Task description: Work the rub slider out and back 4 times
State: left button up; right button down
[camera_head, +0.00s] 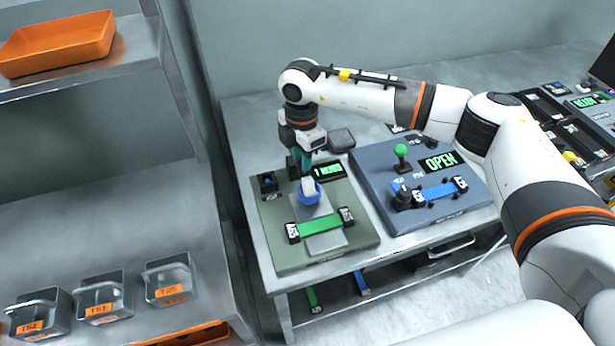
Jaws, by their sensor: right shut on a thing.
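The rub slider (308,196), a blue block with a pale top, sits on a light grey track (327,242) on the green-grey rubbing station (360,238). My right gripper (305,176) points down from above and is shut on the slider's top. A green webbing strip (319,226) lies across the track in front of the slider, between two black clamps. The slider is on the far side of the strip, apart from it. A small display (329,171) with green text stands behind, partly hidden by the gripper. My left gripper is out of view.
A blue-grey station (378,180) to the right has a green-knobbed lever (401,151), a blue strip (438,191) and an "OPEN" display (439,162). My right arm passes above it. Shelving with grey bins (104,297) and an orange tray (58,42) stands left.

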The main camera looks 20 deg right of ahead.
jog(key=shift+w+f, duration=0.1)
jog(key=shift+w, duration=0.2)
jog(key=shift+s+r, duration=0.1)
jog(key=shift+r, duration=0.15)
jog(key=c, duration=1.4)
grip_release()
jog(key=shift+o, duration=1.1)
jog(key=shift+f, duration=0.1)
jog(key=shift+r, duration=0.2)
pick_arm(q)
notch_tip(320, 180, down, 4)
jog(key=b, duration=0.3)
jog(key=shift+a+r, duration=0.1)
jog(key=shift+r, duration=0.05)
pick_arm(e)
notch_tip(320, 180, up, 12)
jog(key=shift+f, duration=0.2)
jog(key=shift+a, duration=0.1)
jog(key=shift+c, duration=0.3)
